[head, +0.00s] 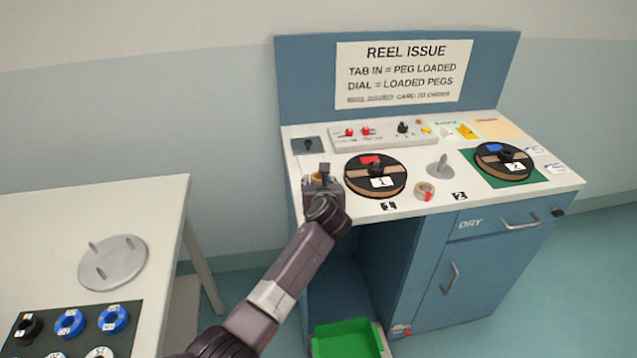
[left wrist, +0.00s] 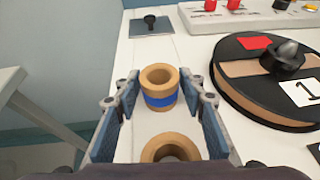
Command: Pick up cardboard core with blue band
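The cardboard core with the blue band (left wrist: 160,98) stands upright on the white bench top in the left wrist view. My left gripper (left wrist: 161,86) is open, with one finger on each side of the core and small gaps visible between. In the head view my left gripper (head: 322,182) is at the bench's left front, and mostly hides the core. A second cardboard core (left wrist: 170,146) stands nearer the wrist camera, between the finger bases; its lower part and any band are hidden. My right gripper is not in view.
A black reel marked 1 (head: 376,163) lies just right of the gripper. A red-banded core (head: 424,191), a grey cone (head: 440,166) and reel 2 (head: 503,159) are farther right. A control box (head: 385,131) is behind. A green bin (head: 347,341) is below.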

